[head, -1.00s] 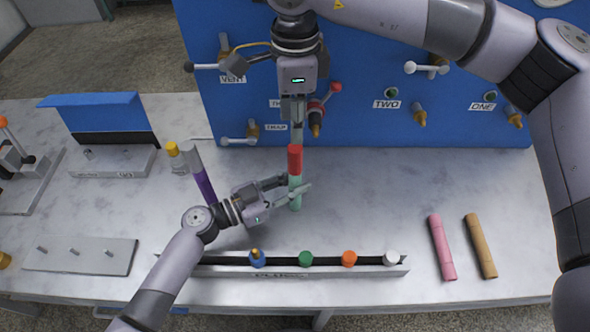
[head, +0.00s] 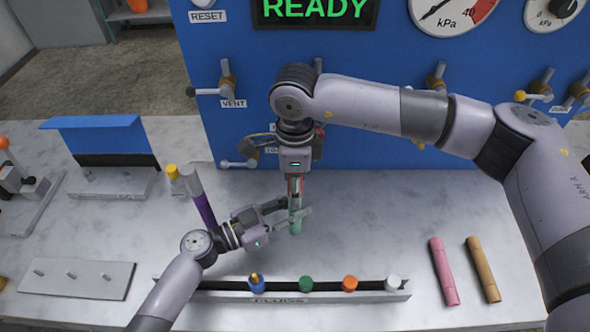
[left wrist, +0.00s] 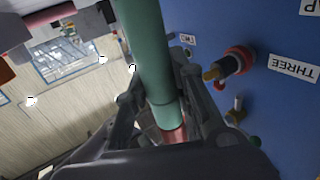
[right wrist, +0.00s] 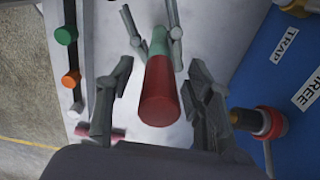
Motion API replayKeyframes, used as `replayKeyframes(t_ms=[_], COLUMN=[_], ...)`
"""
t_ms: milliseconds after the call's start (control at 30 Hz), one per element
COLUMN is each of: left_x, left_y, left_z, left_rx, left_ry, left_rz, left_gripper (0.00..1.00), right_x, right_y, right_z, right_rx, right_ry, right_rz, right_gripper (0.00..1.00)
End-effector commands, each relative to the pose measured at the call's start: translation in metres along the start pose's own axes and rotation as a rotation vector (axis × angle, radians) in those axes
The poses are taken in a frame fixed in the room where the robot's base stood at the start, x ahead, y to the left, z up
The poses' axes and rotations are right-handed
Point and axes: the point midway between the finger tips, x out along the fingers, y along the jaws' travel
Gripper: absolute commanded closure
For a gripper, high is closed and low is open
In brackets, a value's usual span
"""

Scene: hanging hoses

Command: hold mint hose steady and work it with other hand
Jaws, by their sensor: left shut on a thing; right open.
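The mint hose (head: 296,224) stands roughly upright above the table, with a red end piece (right wrist: 160,95) on top. My left gripper (head: 292,214) is shut on the mint part, below the red piece. In the left wrist view the mint hose (left wrist: 148,55) runs between its fingers, with the red piece (left wrist: 173,134) beyond them. My right gripper (right wrist: 160,100) comes from above and is open, its fingers on either side of the red piece with gaps showing. In the head view my right gripper (head: 295,183) partly hides the red piece.
A blue panel (head: 400,155) with valves and labelled ports stands close behind. A rack of coloured plugs (head: 330,296) lies in front. A purple hose (head: 204,210) stands at left; a pink hose (head: 444,272) and a tan hose (head: 483,270) lie at right.

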Motion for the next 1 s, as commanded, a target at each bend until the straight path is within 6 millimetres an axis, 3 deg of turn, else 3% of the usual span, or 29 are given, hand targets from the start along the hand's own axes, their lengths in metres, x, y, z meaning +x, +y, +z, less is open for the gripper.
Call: replayKeyframes(t_ms=[367, 1000], left_x=[-0.0001, -0.0001], left_y=[-0.0004, -0.0004], left_z=[0.0002, 0.0002], left_rx=[0.001, 0.001], left_ry=[-0.001, -0.001], left_rz=[-0.001, -0.001], left_gripper=[1.00, 1.00], right_x=[0.0058, 0.0053], right_y=[0.0001, -0.0001], right_z=[0.0000, 0.0001], right_rx=[0.000, 0.000], right_ry=[0.000, 0.000], right_rz=[0.000, 0.000], right_gripper=[0.52, 0.95])
